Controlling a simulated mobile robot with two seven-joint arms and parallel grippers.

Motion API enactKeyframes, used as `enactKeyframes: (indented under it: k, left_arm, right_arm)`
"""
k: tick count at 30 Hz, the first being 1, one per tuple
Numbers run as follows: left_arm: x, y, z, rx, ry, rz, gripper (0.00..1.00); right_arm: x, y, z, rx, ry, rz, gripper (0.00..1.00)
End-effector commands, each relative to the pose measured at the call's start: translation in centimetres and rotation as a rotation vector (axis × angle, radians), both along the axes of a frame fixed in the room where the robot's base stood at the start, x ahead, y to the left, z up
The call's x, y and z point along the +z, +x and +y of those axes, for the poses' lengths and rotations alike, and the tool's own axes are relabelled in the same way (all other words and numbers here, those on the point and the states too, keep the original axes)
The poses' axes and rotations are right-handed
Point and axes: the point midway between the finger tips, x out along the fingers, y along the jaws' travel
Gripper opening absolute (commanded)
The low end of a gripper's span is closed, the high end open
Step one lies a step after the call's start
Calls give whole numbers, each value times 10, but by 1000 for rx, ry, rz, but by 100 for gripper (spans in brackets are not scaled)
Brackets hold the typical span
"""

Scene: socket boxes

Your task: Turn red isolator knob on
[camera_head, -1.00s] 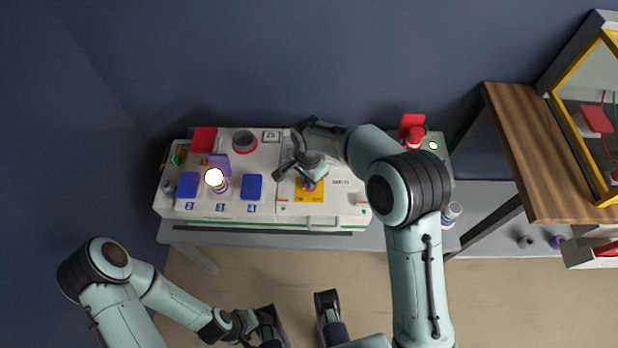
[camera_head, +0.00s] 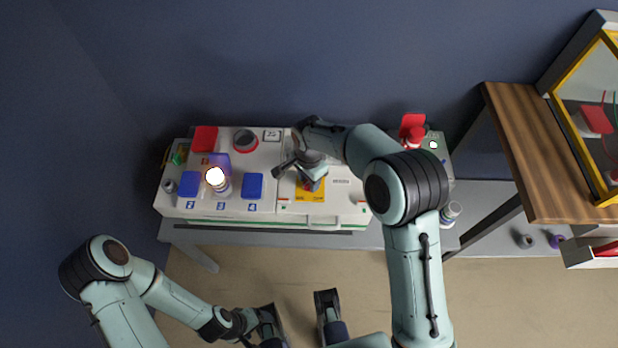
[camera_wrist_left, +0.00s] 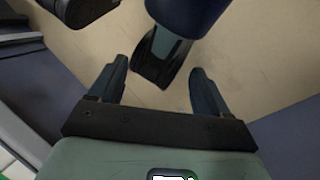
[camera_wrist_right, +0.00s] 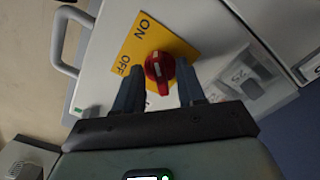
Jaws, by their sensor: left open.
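The red isolator knob (camera_wrist_right: 160,71) sits on a yellow plate (camera_wrist_right: 126,53) marked ON and OFF on the white box front. In the head view the yellow plate (camera_head: 311,196) shows under my right gripper (camera_head: 312,184), which hides most of the knob. In the right wrist view my right gripper (camera_wrist_right: 160,82) has its fingers on either side of the knob, closer together than the left fingers. Whether they press on it I cannot tell. My left gripper (camera_wrist_left: 158,80) is open and empty, low over the floor, away from the boxes.
A handle (camera_wrist_right: 66,42) juts from the box. A wooden shelf (camera_head: 540,150) stands at right.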

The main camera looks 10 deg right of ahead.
Motion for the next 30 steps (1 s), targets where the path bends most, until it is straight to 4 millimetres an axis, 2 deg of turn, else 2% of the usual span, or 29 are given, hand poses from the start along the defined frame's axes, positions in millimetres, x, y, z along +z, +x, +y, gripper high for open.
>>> enactKeyframes:
  k: [5, 8, 15, 21, 25, 30]
  left_arm:
    - [1, 0, 0, 0, 0, 0, 77]
    - [3, -1, 0, -1, 0, 3, 77]
    - [11, -4, 0, -3, -2, 14, 77]
    - [16, -6, 0, -5, -4, 23, 77]
    - [18, -7, 0, -5, -4, 27, 77]
    - [18, -8, 0, -6, -5, 29, 77]
  right_arm:
    - [6, 0, 0, 1, 0, 0, 39]
    - [20, 1, 0, 1, 1, -3, 39]
    - [75, 1, 1, 0, 2, -4, 39]
    - [113, 0, 0, 0, 2, -4, 39]
    - [128, 0, 0, 0, 1, -2, 39]
    - [134, 0, 0, 0, 0, 0, 39]
